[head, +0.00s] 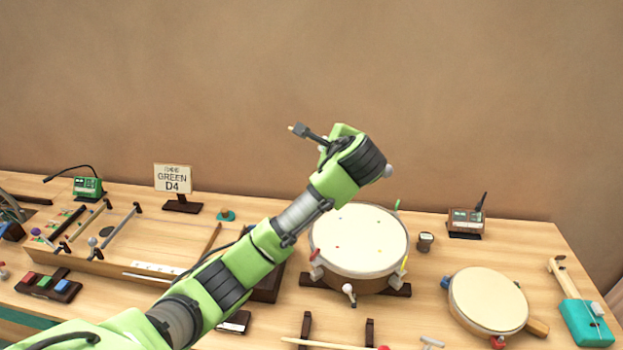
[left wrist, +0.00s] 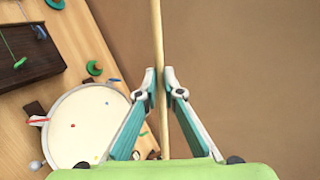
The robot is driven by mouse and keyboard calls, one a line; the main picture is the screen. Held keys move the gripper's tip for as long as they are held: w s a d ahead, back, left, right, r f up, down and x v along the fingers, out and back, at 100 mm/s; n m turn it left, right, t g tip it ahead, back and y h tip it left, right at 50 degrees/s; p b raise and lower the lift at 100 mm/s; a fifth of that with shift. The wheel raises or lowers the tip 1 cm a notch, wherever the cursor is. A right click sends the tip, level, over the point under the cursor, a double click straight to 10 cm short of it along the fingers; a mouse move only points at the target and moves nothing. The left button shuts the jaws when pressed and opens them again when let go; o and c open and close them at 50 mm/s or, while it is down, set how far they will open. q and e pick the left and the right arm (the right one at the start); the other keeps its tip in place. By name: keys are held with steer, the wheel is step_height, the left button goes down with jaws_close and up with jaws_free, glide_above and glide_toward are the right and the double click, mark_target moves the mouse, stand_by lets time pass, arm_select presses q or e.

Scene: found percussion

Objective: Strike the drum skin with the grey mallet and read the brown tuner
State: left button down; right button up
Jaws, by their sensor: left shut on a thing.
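My left gripper (left wrist: 160,86) is shut on the pale wooden shaft of a mallet (left wrist: 156,30). In the head view the hand is raised above and behind the drum, in front of the wall, and its fingers are mostly hidden. The head is not seen in the left wrist view. The round drum with a cream skin (head: 358,240) stands below; it also shows in the left wrist view (left wrist: 85,128). The brown tuner (head: 466,220) stands right of it; its reading is too small to read. My right gripper is out of view.
A sign reading "GREEN D4" (head: 173,178) and a green tuner (head: 88,187) stand at the back left. A second, handled drum (head: 488,300) lies at the right, near a teal object (head: 586,322). A wooden frame with rods (head: 120,240) fills the left.

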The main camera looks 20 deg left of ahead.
arm_select(q)
step_height(320, 180, down, 16)
steer(key=s+a+n+y, duration=0.2)
steer(key=a+y, duration=0.1)
steer(key=shift+r+y, duration=0.15)
steer(key=shift+y, duration=0.25)
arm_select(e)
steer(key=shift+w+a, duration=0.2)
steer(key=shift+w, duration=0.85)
arm_select(q)
steer(key=shift+s+b, duration=0.1)
steer(key=shift+b, duration=0.2)
